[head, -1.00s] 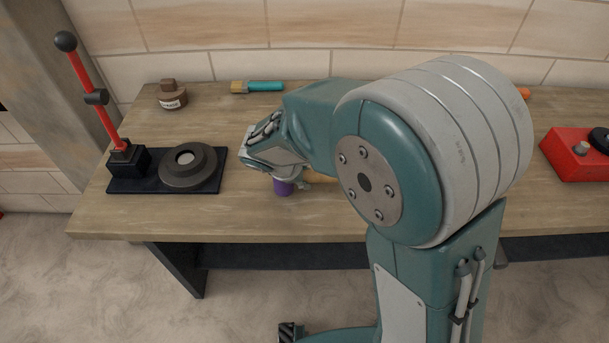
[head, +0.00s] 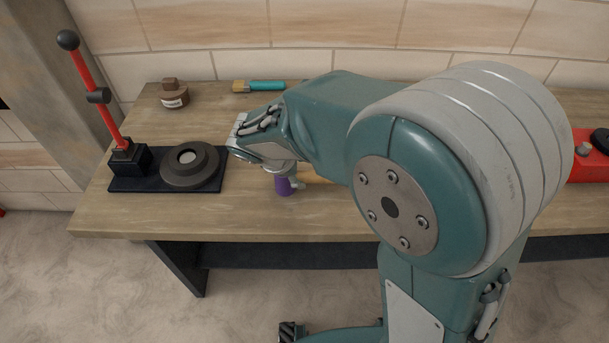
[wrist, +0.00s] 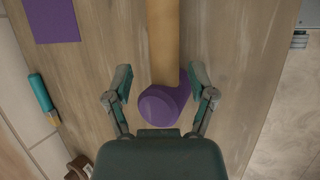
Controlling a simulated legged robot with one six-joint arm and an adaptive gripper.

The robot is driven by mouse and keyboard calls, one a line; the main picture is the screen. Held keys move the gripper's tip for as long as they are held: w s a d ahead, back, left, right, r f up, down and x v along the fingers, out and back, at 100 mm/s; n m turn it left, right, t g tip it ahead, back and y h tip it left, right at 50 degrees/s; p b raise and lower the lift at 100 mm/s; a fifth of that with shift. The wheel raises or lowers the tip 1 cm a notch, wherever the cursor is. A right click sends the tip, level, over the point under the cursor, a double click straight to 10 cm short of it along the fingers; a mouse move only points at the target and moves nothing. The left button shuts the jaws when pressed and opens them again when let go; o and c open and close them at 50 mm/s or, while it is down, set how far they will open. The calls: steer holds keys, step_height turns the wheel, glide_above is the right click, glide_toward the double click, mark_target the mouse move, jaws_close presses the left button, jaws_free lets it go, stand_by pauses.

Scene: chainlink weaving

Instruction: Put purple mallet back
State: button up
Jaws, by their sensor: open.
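The purple mallet lies on the wooden bench with its purple head (head: 283,187) showing below my gripper and its tan handle running right behind my arm. In the wrist view the mallet head (wrist: 163,104) sits between the fingers, and the handle (wrist: 163,42) runs away toward the top. My gripper (wrist: 160,82) is open, with one finger on each side of the head and handle junction; contact is not clear. A flat purple square (wrist: 53,18) lies on the bench at top left in the wrist view. My arm hides it in the head view.
A press with a red lever (head: 95,95) and dark base stands at the bench's left. A red box (head: 588,165) is at the right. The front-left bench is clear.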

steer(key=v, duration=0.7)
steer(key=shift+w, duration=0.15)
steer(key=s+d+r+m+y, duration=0.2)
steer(key=s+d+r+m, duration=0.1)
steer(key=s+d+m, duration=0.5)
steer(key=s+d+r+m+t+y, duration=0.1)
steer(key=s+d+r+m+y, duration=0.1)
steer(key=s+d+m, duration=0.6)
steer(key=shift+s+d+r+m+t+y, duration=0.2)
steer(key=shift+d+r+m+t+y, duration=0.15)
steer(key=shift+d+r, duration=0.45)
steer(key=shift+a+r, duration=0.1)
